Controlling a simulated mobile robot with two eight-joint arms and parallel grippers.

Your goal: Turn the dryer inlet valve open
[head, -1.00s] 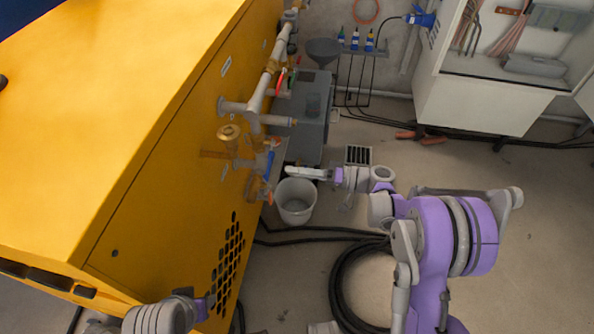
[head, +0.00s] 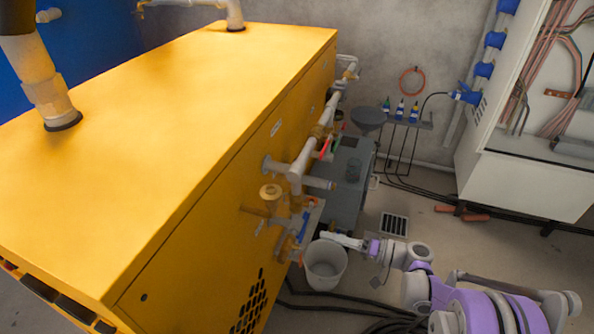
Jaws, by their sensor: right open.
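The yellow cabinet (head: 190,110) has grey pipework (head: 300,165) along its right side. On the pipes I see a blue lever (head: 304,226), a red lever (head: 326,148) and a small green handle (head: 337,143). A round brass-coloured knob (head: 270,192) sits on a fitting nearer me. I cannot tell by label which one is the dryer inlet valve. My right gripper (head: 330,238) is open, above the bucket and just right of the blue lever, apart from it as far as I can see. Its fingers look small here. My left gripper is out of the picture.
A grey bucket (head: 325,264) stands on the floor below my right gripper. A dark grey unit (head: 347,185) stands behind the pipes. Black hoses (head: 345,310) lie on the floor. A white electrical cabinet (head: 520,182) is at the right. Floor around the drain grate (head: 394,224) is clear.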

